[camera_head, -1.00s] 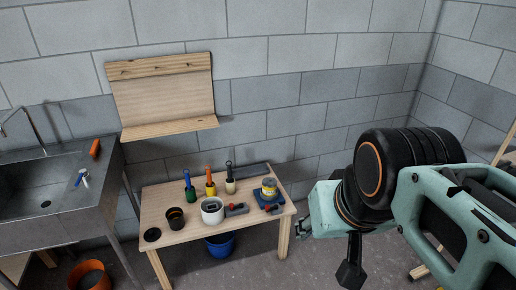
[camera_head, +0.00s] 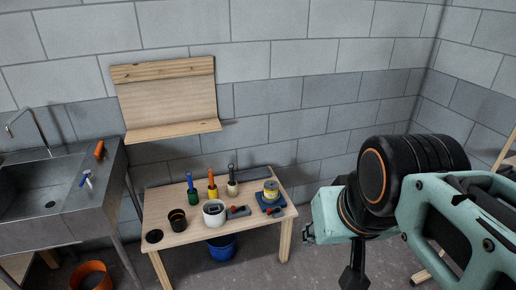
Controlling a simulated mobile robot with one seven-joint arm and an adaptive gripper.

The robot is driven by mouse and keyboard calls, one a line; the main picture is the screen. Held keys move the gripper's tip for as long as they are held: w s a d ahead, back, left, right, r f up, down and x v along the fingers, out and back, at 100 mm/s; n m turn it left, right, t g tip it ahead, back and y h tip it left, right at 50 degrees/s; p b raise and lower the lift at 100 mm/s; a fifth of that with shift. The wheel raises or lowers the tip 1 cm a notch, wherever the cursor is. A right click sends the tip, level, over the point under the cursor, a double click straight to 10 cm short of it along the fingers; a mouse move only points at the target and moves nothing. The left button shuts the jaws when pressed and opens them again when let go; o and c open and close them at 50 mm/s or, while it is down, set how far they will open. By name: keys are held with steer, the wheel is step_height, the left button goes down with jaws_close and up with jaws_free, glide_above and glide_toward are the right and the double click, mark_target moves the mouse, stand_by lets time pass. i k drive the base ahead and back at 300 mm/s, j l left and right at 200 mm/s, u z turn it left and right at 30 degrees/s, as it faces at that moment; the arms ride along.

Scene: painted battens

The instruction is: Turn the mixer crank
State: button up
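On the wooden worktable stands a small blue device (camera_head: 268,206) with a yellowish can (camera_head: 271,189) on it, near the right end; it may be the mixer. Its crank is too small to make out. My gripper (camera_head: 352,279) hangs at the lower right, its dark end cut by the bottom edge of the picture. It is to the right of the table, in front of it in the picture and apart from the device. I cannot tell whether its fingers are open, and I see nothing held.
The worktable (camera_head: 183,234) also bears a white pot (camera_head: 213,218), a dark can (camera_head: 177,220), several handled tools in small coloured pots, and small grey and red pieces. A blue bucket (camera_head: 222,250) is underneath. A metal sink (camera_head: 45,203) stands left, an orange bucket (camera_head: 90,275) below.

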mark_target(269, 211)
steer(key=i+l, duration=0.2)
steer(key=i, duration=0.2)
steer(key=i+l, duration=0.2)
steer(key=i, duration=0.2)
